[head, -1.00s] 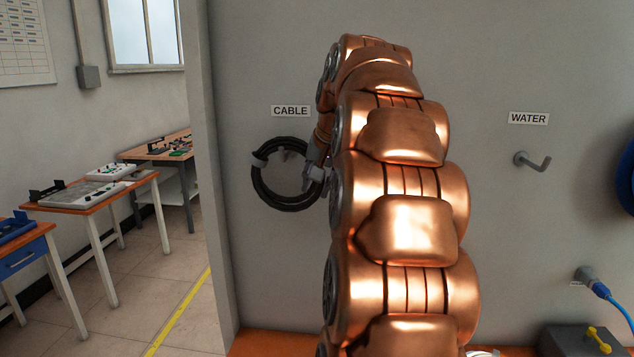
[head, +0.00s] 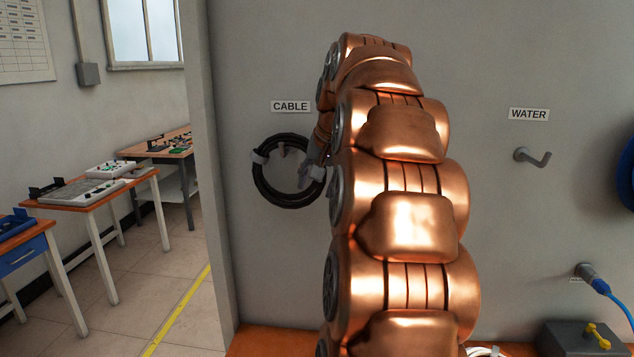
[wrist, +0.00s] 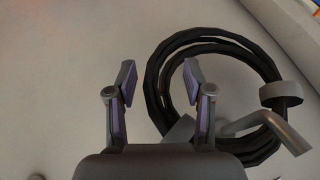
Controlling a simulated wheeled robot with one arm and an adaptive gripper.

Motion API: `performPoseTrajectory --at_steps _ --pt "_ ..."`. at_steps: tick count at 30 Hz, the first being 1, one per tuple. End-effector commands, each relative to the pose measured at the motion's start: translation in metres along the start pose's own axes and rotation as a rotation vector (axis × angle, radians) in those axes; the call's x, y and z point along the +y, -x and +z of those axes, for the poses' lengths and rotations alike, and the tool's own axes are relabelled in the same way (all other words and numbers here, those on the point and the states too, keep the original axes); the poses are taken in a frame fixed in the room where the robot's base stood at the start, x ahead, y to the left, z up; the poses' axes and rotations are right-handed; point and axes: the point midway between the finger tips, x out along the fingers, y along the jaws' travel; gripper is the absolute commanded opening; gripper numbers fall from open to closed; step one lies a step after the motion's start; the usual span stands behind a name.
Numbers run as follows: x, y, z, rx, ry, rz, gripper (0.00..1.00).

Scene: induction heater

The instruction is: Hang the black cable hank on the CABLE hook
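The black cable hank (head: 262,187) is a coiled ring with light grey ties, against the wall under the CABLE label (head: 290,106). In the head view my arm hides most of the gripper.
An empty WATER hook (head: 532,157) is on the wall to the right under its label (head: 528,114). An orange bench top (head: 270,343) runs below. A blue cable (head: 612,306) plugs in at lower right. Workbenches (head: 95,195) stand at left.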

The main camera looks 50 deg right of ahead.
Motion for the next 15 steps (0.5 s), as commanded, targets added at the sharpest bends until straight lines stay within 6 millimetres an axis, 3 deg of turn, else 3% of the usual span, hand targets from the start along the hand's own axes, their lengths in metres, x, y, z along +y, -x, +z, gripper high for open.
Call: performPoseTrajectory --at_steps 15 --pt "-0.001 0.011 -0.001 0.003 0.001 -0.002 0.60"
